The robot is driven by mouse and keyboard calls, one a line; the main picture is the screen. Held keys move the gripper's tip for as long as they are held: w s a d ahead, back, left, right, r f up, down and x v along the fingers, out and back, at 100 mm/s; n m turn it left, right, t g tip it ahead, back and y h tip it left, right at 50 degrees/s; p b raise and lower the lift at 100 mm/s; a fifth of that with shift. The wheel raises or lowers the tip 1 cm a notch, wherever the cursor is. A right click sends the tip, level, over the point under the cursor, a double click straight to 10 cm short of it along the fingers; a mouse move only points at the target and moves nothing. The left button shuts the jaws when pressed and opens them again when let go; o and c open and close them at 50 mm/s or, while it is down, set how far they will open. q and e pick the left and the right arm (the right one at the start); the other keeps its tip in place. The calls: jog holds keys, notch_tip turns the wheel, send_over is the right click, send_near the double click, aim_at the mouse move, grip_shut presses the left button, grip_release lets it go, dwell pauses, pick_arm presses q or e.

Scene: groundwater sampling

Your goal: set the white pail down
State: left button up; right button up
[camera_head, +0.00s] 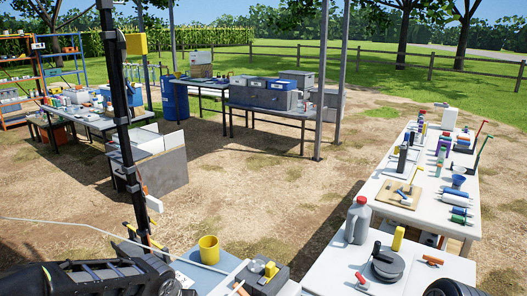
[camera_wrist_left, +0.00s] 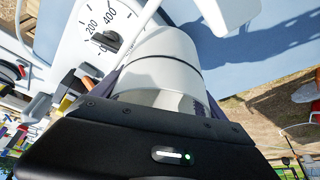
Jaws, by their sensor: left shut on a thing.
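In the left wrist view, my left gripper (camera_wrist_left: 158,100) is shut on a white, round-walled thing that I take for the white pail (camera_wrist_left: 160,60). Its near part sits between the fingers, and its far end is partly hidden. A blue-grey surface shows beyond it, but I cannot tell whether the pail touches it. In the head view, my dark left arm enters at the bottom left; its fingers and the pail cannot be made out there.
A white plate with a numbered dial (camera_wrist_left: 111,40) is close beside the pail. In the head view, a yellow cup (camera_head: 208,250) stands near my left arm, beside a grey box (camera_head: 265,280). A grey jug (camera_head: 357,220) and a reel (camera_head: 387,262) stand on the white table to the right.

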pick_arm(q)
notch_tip(320, 180, up, 14)
jog(key=p, duration=0.6)
pick_arm(e)
notch_tip(320, 180, up, 6)
pick_arm(q)
notch_tip(320, 180, down, 15)
jog(key=b, duration=0.7)
jog(key=shift+r, duration=0.15)
pick_arm(e)
notch_tip(320, 180, down, 6)
jog(key=shift+f, duration=0.15)
